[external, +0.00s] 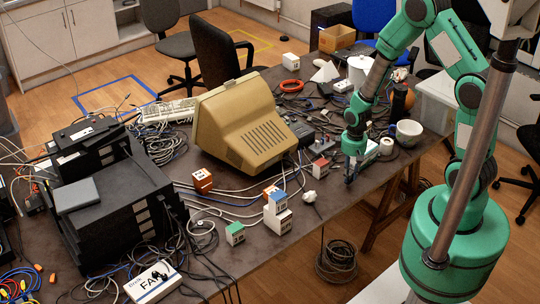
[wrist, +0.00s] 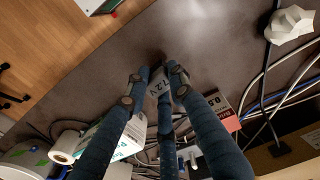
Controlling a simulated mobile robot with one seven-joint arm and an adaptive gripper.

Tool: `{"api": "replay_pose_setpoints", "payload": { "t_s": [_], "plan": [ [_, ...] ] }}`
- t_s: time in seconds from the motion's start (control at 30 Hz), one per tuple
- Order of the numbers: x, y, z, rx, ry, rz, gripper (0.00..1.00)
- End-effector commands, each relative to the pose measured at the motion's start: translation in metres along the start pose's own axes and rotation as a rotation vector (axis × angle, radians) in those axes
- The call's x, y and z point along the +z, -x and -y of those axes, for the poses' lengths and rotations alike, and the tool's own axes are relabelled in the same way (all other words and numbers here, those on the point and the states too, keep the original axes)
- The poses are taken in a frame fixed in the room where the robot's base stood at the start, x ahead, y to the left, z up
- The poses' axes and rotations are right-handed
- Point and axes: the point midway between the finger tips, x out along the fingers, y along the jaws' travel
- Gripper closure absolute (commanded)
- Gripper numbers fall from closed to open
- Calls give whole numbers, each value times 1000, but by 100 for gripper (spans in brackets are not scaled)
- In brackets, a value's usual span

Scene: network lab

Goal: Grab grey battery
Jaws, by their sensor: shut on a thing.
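My gripper (external: 351,181) is low over the right part of the table in the external view, pointing down near the front edge. Only part of the battery shows between the fingers. In the external view I cannot make the battery out behind the fingers. Whether it touches the table is unclear.
A white crumpled object (external: 309,197) lies left of my gripper, also in the wrist view (wrist: 292,24). A red-and-grey box (external: 320,168) stands close by. Cables, a beige monitor (external: 238,122) and stacked small boxes (external: 277,212) crowd the left. Bare tabletop (wrist: 215,50) shows beside the fingertips.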

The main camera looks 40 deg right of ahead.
Motion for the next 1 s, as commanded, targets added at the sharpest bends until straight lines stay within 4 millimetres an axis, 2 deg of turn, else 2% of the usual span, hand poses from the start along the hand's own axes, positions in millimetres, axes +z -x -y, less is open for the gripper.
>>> {"api": "replay_pose_setpoints", "payload": {
  "t_s": [0.13, 0.7, 0.83, 1.0],
  "plan": [
    [-1, 24, 0, 1, 0, -3, 100],
    [116, 33, 19, 0, 0, 0, 100],
    [136, 34, 22, 0, 0, 0, 100],
    [152, 35, 24, 0, 0, 0, 100]
  ]
}}
